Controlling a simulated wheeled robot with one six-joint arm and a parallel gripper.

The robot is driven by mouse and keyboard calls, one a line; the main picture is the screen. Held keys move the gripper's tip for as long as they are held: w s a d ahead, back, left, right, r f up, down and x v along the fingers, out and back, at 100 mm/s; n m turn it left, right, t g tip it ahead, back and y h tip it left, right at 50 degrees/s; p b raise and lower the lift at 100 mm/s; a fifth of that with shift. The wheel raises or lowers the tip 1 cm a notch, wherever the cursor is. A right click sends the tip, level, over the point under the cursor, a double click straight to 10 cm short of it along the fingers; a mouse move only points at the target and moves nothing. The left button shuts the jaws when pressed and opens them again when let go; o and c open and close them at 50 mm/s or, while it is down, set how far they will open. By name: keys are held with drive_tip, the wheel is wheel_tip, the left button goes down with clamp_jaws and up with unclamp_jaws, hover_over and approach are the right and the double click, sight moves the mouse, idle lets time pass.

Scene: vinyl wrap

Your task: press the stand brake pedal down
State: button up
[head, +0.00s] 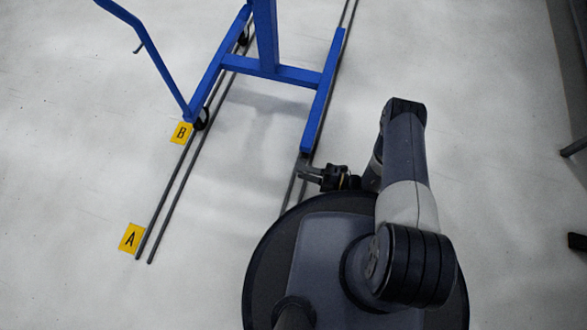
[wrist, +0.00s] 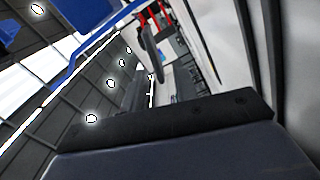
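The blue stand (head: 270,70) stands on two pairs of floor rails in the upper middle of the head view. The right leg of its base (head: 325,95) ends just above my gripper. My gripper (head: 306,174) is low, close to the floor, at the near end of that leg. Whether it touches the leg is unclear. Its fingers are too small and dark to tell open from shut. I cannot make out a brake pedal in either view. The wrist view is strongly tilted and shows a blue bar (wrist: 90,42), probably of the stand.
Yellow markers A (head: 131,238) and B (head: 181,133) lie by the left rails (head: 172,200). A wheel (head: 201,119) sits at the left leg's near end. Dark furniture edges (head: 574,147) show at far right. Ceiling lights (wrist: 91,118) show in the wrist view.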

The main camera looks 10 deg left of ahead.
drive_tip(key=shift+w+a+b, duration=0.15)
drive_tip(key=shift+a+b, duration=0.25)
drive_tip(key=shift+a, duration=2)
drive_tip(key=shift+c, duration=0.5)
clamp_jaws()
